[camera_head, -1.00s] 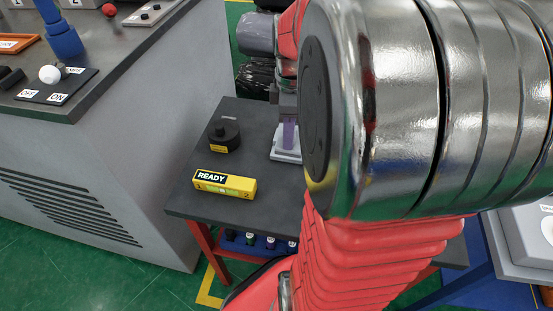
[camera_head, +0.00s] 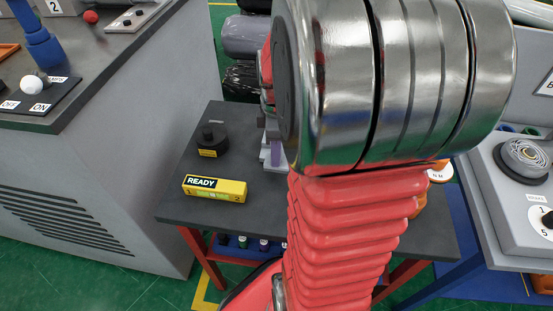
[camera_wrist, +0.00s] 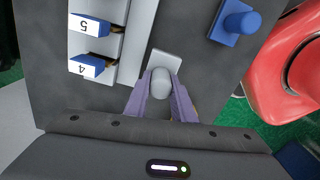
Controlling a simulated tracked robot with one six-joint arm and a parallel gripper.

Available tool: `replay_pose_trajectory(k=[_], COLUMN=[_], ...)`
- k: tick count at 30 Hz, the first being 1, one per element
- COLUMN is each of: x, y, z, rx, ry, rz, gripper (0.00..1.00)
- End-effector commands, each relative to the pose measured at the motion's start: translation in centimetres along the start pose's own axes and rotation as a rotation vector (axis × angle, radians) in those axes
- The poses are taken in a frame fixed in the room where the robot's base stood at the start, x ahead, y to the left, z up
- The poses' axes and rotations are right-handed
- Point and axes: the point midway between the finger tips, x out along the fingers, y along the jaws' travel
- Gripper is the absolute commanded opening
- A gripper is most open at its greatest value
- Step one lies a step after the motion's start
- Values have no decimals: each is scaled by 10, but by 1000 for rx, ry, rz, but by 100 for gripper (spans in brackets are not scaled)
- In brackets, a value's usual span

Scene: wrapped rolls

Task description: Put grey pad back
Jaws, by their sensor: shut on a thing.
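The grey pad (camera_wrist: 166,61) is a light grey square plate with a rounded grey knob (camera_wrist: 161,84) on it. In the wrist view my gripper (camera_wrist: 161,80) is shut on the knob, with a purple finger on either side. The plate shows just beyond the fingertips, over a dark tabletop. My arm hides much of the gripper and pad there. I cannot tell whether the pad touches the table.
A yellow READY block (camera_head: 214,188) and a black round weight (camera_head: 208,139) stand left of my gripper. In the wrist view a rack labelled 5 and 4 (camera_wrist: 99,45) is at left, and a blue pegged block (camera_wrist: 235,20) at upper right. A grey dial unit (camera_head: 520,200) stands at right.

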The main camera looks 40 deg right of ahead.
Motion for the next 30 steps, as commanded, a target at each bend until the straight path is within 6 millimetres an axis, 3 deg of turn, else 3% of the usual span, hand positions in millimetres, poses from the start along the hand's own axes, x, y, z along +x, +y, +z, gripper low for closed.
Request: replay_pose_trajectory(k=[10,22,23,30], x=[35,39,39,39], y=[-1,-1,-1,-1], z=[0,0,0,0], rx=[-1,-2,-2,-3], ry=[0,0,0,0], rz=[-2,-2,-1,-1], gripper=[0,0,25,41])
